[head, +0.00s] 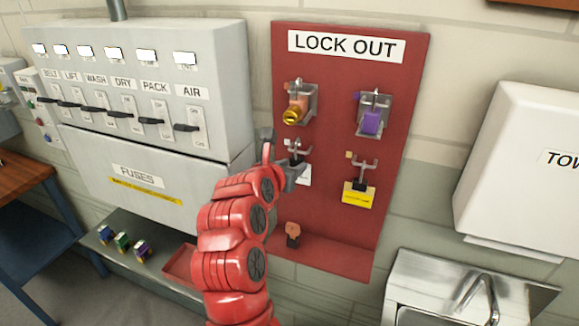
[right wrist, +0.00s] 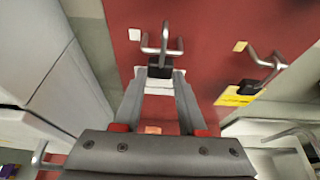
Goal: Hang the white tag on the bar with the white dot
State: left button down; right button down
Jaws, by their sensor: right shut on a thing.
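The white tag (head: 305,175) has a black top part and is at the lower left hook of the red lock-out board. In the right wrist view the tag (right wrist: 157,87) is between the fingers of my right gripper (right wrist: 160,74), which is shut on it. My right gripper (head: 290,168) also shows in the head view, close to the board. The pronged metal bar (right wrist: 162,42) with the white dot (right wrist: 134,34) at its upper left is right at the tag's black top. I cannot tell whether the top is over a prong. My left gripper is out of view.
A yellow tag (head: 358,195) hangs on the lower right hook. An orange-and-gold lock (head: 296,108) and a purple lock (head: 371,122) hang above. The switch cabinet (head: 150,100) stands left, the towel box (head: 520,165) right. The board's ledge (head: 335,262) is below.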

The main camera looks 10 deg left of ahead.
jog(key=shift+w, duration=0.15)
jog(key=shift+f, duration=0.2)
jog(key=shift+f+b, duration=0.55)
jog(key=shift+f, duration=0.5)
grip_release()
dwell(0.4)
